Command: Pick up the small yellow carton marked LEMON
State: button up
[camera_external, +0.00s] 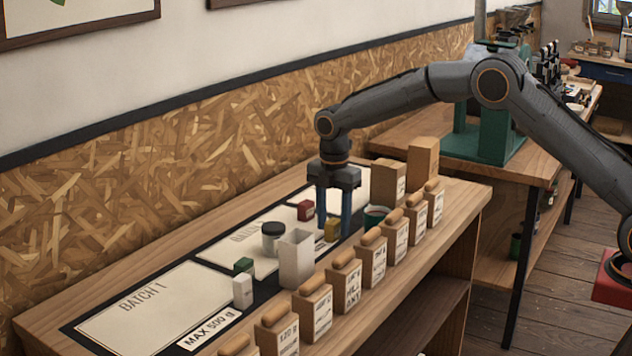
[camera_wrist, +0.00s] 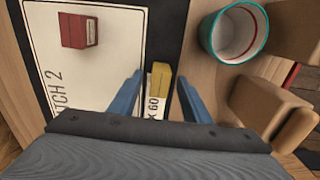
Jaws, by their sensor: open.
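The small yellow carton (camera_external: 332,229) stands on the bench mat, between the blue fingers of my gripper (camera_external: 333,225) in the external view. In the wrist view the yellow carton (camera_wrist: 160,76) lies between my two fingertips (camera_wrist: 158,85), with a gap on each side. My gripper is open, points down and holds nothing. The carton's LEMON marking cannot be read in either view.
A red carton (camera_external: 305,210) stands behind the yellow one. A teal-rimmed cup (camera_wrist: 232,34) stands close to the right finger. A row of corked blocks (camera_external: 373,257) lines the bench front. A white open box (camera_external: 296,258) and a dark-lidded jar (camera_external: 273,238) stand to the left.

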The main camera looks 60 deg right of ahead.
jog(key=shift+f, duration=0.5)
grip_shut()
jog(key=shift+r, duration=0.15)
